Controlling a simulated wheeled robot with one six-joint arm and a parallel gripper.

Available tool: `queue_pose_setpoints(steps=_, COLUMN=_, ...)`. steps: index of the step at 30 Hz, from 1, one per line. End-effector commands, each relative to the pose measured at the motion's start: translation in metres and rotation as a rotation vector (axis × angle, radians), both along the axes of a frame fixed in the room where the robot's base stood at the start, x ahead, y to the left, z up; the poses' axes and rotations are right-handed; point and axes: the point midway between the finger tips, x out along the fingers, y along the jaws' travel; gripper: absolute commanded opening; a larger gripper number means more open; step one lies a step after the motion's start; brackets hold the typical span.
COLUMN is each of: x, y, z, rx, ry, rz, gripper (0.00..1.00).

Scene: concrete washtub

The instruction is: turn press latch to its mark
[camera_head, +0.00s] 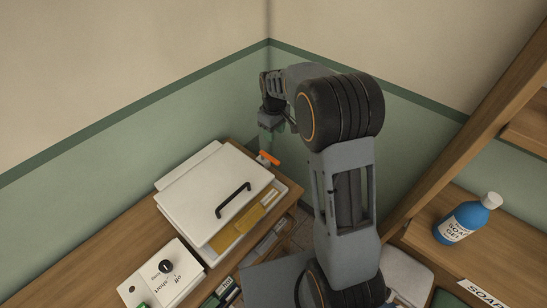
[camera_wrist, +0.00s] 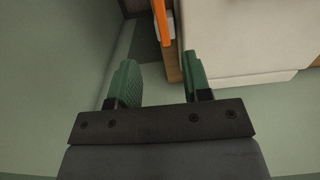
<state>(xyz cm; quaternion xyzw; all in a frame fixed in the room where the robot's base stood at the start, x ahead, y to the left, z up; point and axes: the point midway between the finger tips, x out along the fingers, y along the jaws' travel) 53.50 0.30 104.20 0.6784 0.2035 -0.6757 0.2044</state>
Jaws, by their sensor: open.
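The orange latch (camera_head: 269,158) sits at the far back corner of a box with a white lid (camera_head: 205,190). In the wrist view the orange latch (camera_wrist: 162,24) is a narrow upright bar at the top, beyond the gap between my fingers. My gripper (camera_wrist: 160,78) is open, with two green fingers and nothing between them. In the head view my gripper (camera_head: 272,136) is above and slightly behind the latch, apart from it. The latch's mark cannot be made out.
The white lid has a black bar handle (camera_head: 233,200); yellow material shows under it. A blue soap bottle (camera_head: 464,220) stands on the right shelf. Green walls meet close behind my gripper.

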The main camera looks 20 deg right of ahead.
Motion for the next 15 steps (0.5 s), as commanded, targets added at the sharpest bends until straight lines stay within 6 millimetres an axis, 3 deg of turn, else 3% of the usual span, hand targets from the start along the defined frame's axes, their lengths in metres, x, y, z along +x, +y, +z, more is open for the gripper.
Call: queue_pose_setpoints(steps=15, x=0.0, y=0.001, z=-0.089, rx=0.0, ry=0.009, rz=0.005, gripper=0.45)
